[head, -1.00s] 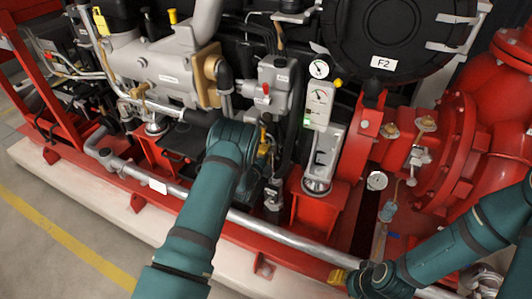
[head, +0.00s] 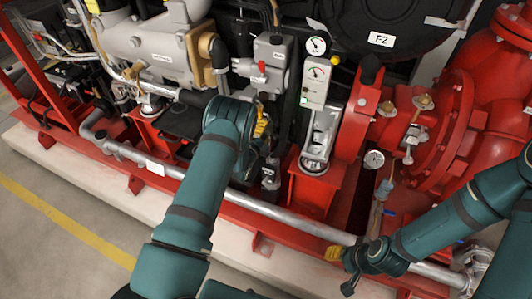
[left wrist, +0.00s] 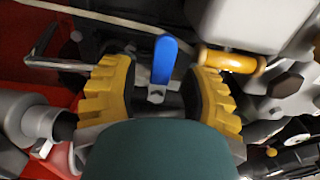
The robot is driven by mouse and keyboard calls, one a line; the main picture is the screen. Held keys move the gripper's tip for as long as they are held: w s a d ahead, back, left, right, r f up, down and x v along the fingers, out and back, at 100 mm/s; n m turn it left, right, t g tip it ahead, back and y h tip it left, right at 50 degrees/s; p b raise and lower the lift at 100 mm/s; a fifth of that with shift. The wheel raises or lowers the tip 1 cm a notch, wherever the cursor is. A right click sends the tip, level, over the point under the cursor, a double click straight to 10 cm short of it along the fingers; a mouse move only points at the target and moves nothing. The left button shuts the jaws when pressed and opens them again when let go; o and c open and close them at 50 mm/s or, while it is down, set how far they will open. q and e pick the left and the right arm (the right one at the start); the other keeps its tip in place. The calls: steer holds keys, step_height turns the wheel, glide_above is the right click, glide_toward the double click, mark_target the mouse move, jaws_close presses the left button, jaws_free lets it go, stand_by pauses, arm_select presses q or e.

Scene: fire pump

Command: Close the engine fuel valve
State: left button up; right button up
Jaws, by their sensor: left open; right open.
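A blue lever handle (left wrist: 164,60) stands upright on a small metal fitting in the left wrist view. It looks like a valve handle; no label shows. My left gripper (left wrist: 164,76) is open, with one yellow-padded finger on each side of the lever and a gap to both. In the head view my left gripper (head: 262,128) is mostly hidden behind its own wrist, low in front of the engine, and the blue lever is hidden there. My right gripper (head: 343,268) is open and empty near the skid's front pipe, far from the lever.
A yellow cylindrical handle (left wrist: 232,62) lies close to the right finger. A bent metal rod (left wrist: 60,65) is at the left. A silver pipe (head: 270,207) runs along the red skid.

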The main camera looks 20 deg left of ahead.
arm_select(q)
steer(key=n, duration=0.3)
steer(key=f+n, duration=0.1)
steer(key=n, duration=0.2)
steer(key=shift+a, duration=0.15)
steer(key=n, duration=0.4)
steer(key=shift+s+d+f, duration=0.1)
steer(key=shift+d+f, duration=0.15)
steer(key=shift+d, duration=0.05)
steer(key=n, duration=0.3)
steer(key=shift+d+f, duration=0.15)
steer(key=n, duration=0.4)
steer(key=shift+d, duration=0.35)
steer(key=s+n+p, duration=0.1)
steer(key=s+p, duration=0.2)
steer(key=s, duration=1.1)
steer(key=s+d+r+n+g+h+p, duration=0.1)
steer(key=s+d+g+p, duration=0.1)
steer(key=s+d+g, duration=0.4)
steer(key=s+d+r+n+g+h+p, duration=0.1)
steer(key=s+d+g+p, duration=0.1)
steer(key=s+d+g, duration=0.4)
steer(key=s+g, duration=0.1)
steer(key=s, duration=0.3)
steer(key=shift+s+r, duration=0.25)
steer(key=shift+r, duration=0.1)
